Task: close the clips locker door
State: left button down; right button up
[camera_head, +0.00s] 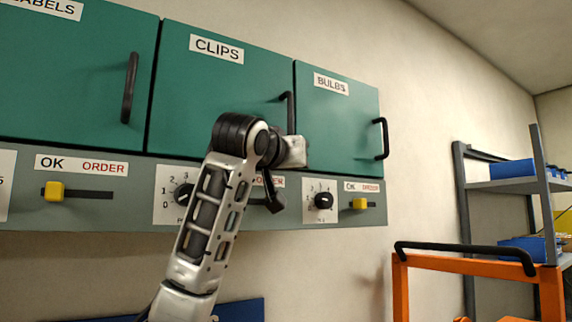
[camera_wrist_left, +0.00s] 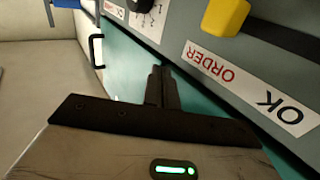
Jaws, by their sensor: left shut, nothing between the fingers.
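The clips locker door (camera_head: 225,85) is teal with a white CLIPS label, in the middle of the locker row in the head view. It looks flush or nearly flush with its neighbours; a small gap cannot be ruled out. Its black handle (camera_head: 289,110) is at the right edge, partly hidden by my left gripper (camera_head: 293,152). That gripper is at the door's lower right corner. In the left wrist view its dark fingers (camera_wrist_left: 162,88) are together and empty, in front of a teal surface; contact cannot be told. My right gripper is not in view.
The labels door (camera_head: 75,75) and bulbs door (camera_head: 335,120) flank it and look shut. Below runs a grey panel (camera_head: 125,200) with dials and yellow sliders (camera_head: 54,191). An orange cart (camera_head: 400,285) and a shelf rack (camera_head: 505,186) with blue bins stand at right.

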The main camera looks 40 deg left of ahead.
pick_arm(q)
jog(key=s+d+b, duration=0.2)
jog(key=s+d, duration=0.3)
jog(key=d, duration=0.7)
jog(key=shift+s+b, duration=0.2)
jog(key=shift+b, duration=0.1)
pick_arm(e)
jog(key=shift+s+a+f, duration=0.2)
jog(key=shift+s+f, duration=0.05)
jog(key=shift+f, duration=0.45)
